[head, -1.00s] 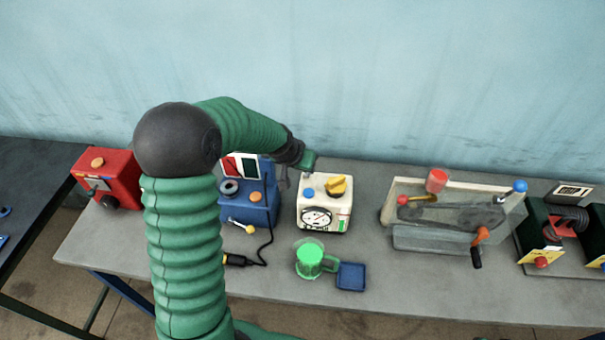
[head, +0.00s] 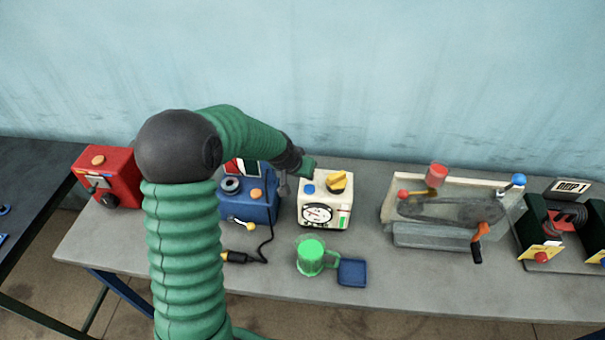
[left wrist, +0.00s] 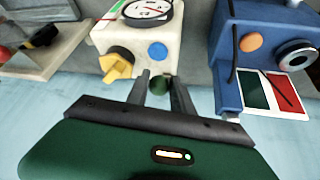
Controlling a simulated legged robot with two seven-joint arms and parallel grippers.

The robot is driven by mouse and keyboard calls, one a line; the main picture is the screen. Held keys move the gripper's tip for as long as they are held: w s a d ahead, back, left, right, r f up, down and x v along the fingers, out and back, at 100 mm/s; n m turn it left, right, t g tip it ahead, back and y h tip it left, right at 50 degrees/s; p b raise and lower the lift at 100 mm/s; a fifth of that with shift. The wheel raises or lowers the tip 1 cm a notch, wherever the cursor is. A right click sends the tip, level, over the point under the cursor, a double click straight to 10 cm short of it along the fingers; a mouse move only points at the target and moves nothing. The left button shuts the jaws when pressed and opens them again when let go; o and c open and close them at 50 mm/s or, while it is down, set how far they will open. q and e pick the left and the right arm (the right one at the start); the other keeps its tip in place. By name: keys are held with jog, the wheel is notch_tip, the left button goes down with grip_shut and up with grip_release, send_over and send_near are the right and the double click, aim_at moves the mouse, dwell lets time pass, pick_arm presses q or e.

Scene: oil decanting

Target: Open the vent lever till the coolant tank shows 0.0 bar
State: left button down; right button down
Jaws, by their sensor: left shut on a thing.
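A cream box with a round gauge (head: 317,214), a yellow knob (head: 337,181) and a blue button (head: 308,189) stands mid-bench; I take it as the coolant tank (head: 343,213). It also shows in the left wrist view (left wrist: 122,40). My left gripper (left wrist: 160,92) is at its back left edge, shut on a small dark green ball (left wrist: 160,84), which may be the vent lever's knob. The lever's arm is hidden. In the head view, the fingers are hidden behind my gripper's green body. The gauge's reading is too small to tell. My right gripper is not in view.
A blue box (head: 263,209) stands close left of the cream box. A green mug (head: 310,257) and a blue tray (head: 352,272) are in front. A belt machine (head: 430,238) stands to the right, a red box (head: 120,178) far left. The front bench edge is clear.

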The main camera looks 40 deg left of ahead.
pick_arm(q)
jog(key=c, duration=1.3)
grip_release()
jog(key=shift+s+d+f, duration=0.25)
jog(key=shift+f, duration=0.25)
jog(key=shift+o, duration=1)
jog(key=shift+w, duration=0.1)
jog(key=shift+w+a+r, duration=0.1)
jog(key=shift+r, duration=0.05)
jog(key=b+v, duration=0.2)
jog(key=v, duration=1.4)
jog(key=shift+r, duration=0.4)
jog(key=shift+a, duration=0.2)
